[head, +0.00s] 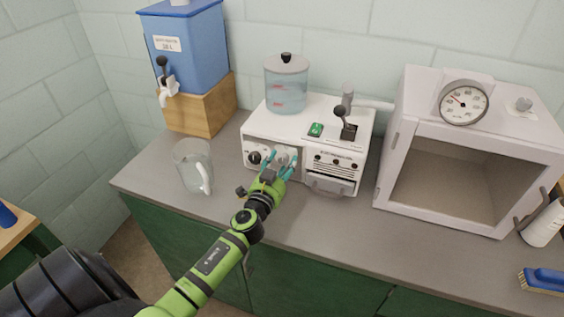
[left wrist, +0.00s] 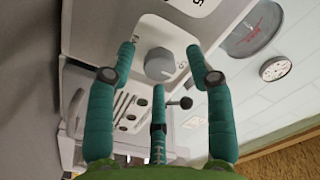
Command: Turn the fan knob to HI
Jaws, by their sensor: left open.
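The white machine (head: 262,124) stands on the counter with a control panel on its front. A round grey knob (left wrist: 160,63) on a pale plate faces the left wrist camera. In that view the fingers of my left gripper (left wrist: 164,68) are spread, with the knob showing between their tips. I cannot tell whether any finger touches it. In the head view my left gripper (head: 280,162) is open at the front panel and partly hides the knob area. A dark knob (head: 254,158) shows just left of the fingers. No HI mark is readable. My right gripper is not in view.
A glass pitcher (head: 194,167) stands close to the left of my gripper. A blue tank (head: 190,55) on a wooden block (head: 205,108) is behind it. A white oven-like box (head: 405,140) with a dial gauge (head: 463,102) stands right. The front counter (head: 310,228) is clear.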

